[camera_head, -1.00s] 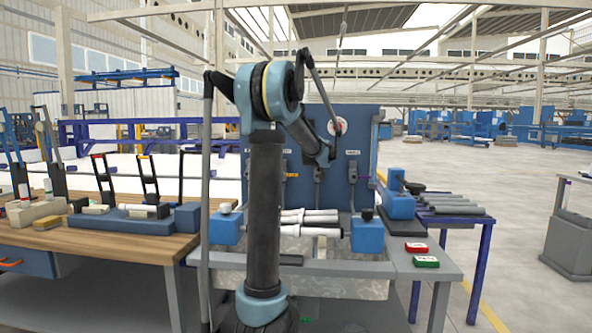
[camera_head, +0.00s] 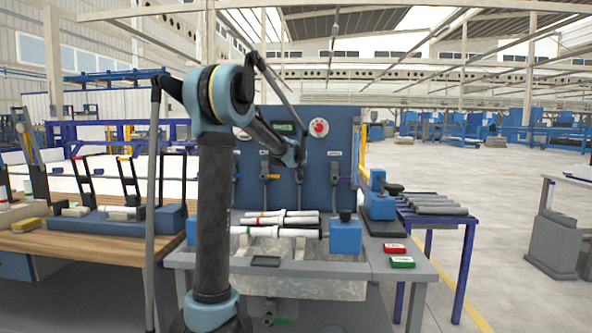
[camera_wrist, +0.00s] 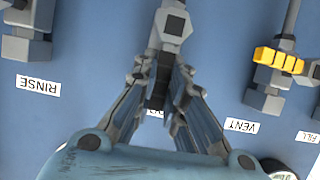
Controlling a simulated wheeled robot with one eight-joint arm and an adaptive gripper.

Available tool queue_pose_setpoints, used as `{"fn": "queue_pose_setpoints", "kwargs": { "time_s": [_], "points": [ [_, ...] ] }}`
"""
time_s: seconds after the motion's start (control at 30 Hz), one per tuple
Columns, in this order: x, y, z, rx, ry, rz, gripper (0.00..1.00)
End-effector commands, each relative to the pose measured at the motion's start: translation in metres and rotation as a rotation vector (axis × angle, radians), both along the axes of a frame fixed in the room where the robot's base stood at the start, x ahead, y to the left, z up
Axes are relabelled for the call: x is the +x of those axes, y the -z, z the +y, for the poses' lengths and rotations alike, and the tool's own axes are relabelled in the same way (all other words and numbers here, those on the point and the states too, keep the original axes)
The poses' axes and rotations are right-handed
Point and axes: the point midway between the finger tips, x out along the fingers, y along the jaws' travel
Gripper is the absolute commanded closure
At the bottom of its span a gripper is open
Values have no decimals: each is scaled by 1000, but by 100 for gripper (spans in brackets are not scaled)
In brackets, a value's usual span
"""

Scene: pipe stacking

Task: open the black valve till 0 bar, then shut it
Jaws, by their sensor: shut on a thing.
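In the wrist view, my gripper (camera_wrist: 158,85) has its two fingers on either side of a valve's black handle (camera_wrist: 158,92), shut on it. The handle hangs below a grey valve body (camera_wrist: 172,28) on the blue panel, and its label is mostly hidden behind the fingers. In the head view, my arm's end is in front of the panel (camera_head: 345,125), and the gripped handle is hard to make out there. The gauge reading is too small to tell.
In the wrist view, the RINSE valve (camera_wrist: 28,45) is left of my gripper and the yellow-handled VENT valve (camera_wrist: 275,62) is right. Below the panel, white pipes (camera_head: 270,232) lie between blue clamps over a metal basin (camera_head: 340,288). Red (camera_head: 395,248) and green (camera_head: 402,262) boxes sit right.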

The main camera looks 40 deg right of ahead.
Motion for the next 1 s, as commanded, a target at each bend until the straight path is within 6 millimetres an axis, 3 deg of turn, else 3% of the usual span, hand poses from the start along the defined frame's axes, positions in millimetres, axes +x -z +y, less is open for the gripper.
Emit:
{"fn": "queue_pose_setpoints", "kwargs": {
  "time_s": [0.1,0.13,0.2,0.23,0.67,1.0],
  "points": [
    [1,1,2,1,-4,2,100],
    [1,1,2,1,-4,2,86],
    [1,1,2,1,-4,2,70],
    [1,1,2,2,-4,1,68],
    [-3,-2,2,1,0,1,68],
    [-33,-18,29,2,2,0,68]
  ]
}}
